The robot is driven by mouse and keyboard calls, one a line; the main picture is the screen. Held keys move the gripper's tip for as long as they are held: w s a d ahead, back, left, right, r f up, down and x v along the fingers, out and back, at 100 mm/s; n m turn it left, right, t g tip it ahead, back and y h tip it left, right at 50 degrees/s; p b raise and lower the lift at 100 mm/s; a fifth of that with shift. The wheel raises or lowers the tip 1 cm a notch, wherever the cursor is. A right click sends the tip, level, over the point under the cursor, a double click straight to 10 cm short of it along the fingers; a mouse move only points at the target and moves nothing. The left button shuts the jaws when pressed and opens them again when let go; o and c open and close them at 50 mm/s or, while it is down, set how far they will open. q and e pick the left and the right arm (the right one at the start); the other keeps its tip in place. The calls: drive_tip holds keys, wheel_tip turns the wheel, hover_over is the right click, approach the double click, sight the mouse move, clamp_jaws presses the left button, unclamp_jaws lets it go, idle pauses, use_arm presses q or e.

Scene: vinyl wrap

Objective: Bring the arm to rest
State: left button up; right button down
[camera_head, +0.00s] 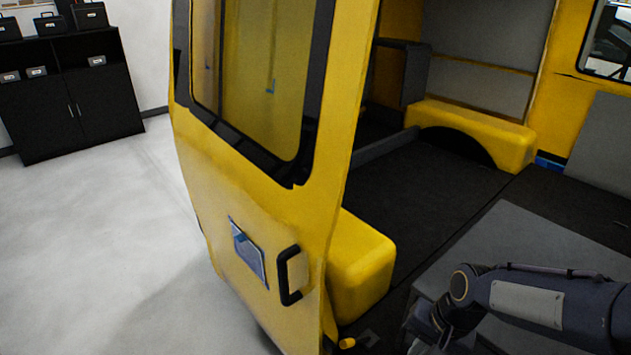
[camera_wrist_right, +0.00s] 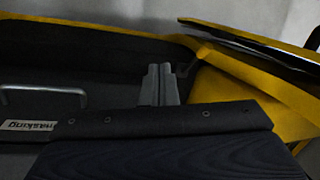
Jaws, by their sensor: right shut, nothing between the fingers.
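My right arm (camera_head: 545,303) comes in from the lower right in the head view, low over the dark van floor. Its wrist end is cut off by the bottom edge, and the fingertips are not clear there. In the right wrist view, my right gripper (camera_wrist_right: 160,70) has its two grey fingers together with nothing between them. My left gripper is in neither view.
The open yellow van door (camera_head: 222,240), with a black handle (camera_head: 289,276) and a blue-edged patch (camera_head: 248,250), stands left of the arm. A yellow wheel arch (camera_head: 365,262) is beside it. A grey panel (camera_head: 530,240) lies behind the arm. Black cabinets (camera_head: 70,95) stand far left; the left floor is clear.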

drive_tip(key=s+d+r+n+t+y, duration=0.1)
drive_tip(key=s+r+n+t, duration=0.3)
drive_tip(key=s+r, duration=0.5)
drive_tip(key=shift+s+n+t, duration=0.3)
drive_tip(key=shift+s, duration=1.6)
drive_tip(key=shift+r, duration=0.1)
